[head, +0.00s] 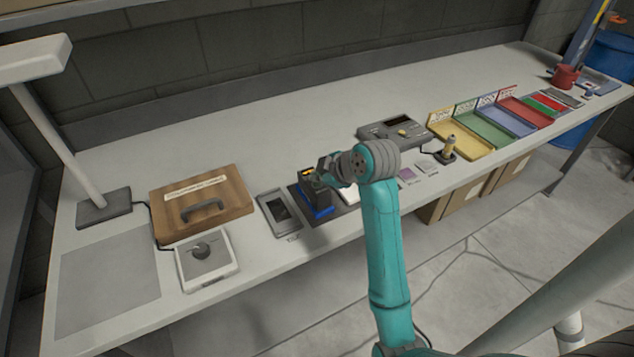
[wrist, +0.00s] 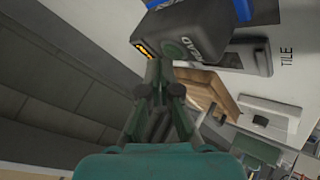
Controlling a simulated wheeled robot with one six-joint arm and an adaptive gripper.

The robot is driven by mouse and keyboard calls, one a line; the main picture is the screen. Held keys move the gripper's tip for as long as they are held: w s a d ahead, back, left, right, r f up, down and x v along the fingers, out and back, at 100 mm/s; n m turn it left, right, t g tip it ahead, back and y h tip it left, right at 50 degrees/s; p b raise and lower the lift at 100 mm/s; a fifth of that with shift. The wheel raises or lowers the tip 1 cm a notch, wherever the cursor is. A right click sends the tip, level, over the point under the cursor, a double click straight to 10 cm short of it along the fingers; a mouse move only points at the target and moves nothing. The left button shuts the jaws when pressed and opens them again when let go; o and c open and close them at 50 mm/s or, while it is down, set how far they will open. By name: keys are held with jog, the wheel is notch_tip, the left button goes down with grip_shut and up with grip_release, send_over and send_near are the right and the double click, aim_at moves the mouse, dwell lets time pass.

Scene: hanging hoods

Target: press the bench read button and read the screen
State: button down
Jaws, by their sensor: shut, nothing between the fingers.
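The bench reader is a dark box with blue parts (head: 318,208), standing on the near part of the bench left of my arm. In the wrist view the reader (wrist: 212,22) fills the top, with white lettering that seems to say READ. A round dark green button (wrist: 177,49) is on its face, beside a small lit orange screen (wrist: 146,50); the characters are too small to read. My gripper (wrist: 163,73) is shut and empty, its tips just below the button; I cannot tell if they touch. In the head view my gripper (head: 325,172) is at the reader's top.
A grey tile holder (head: 279,213) lies left of the reader, then a wooden lidded box (head: 202,204) and a white scale-like device (head: 206,262). The back of the bench is clear.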

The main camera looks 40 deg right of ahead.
aim_at(319, 184)
jog(key=shift+f, duration=0.35)
dwell(0.7)
jog(key=shift+r, duration=0.8)
jog(key=shift+r, duration=2.5)
jog(key=shift+s, duration=0.1)
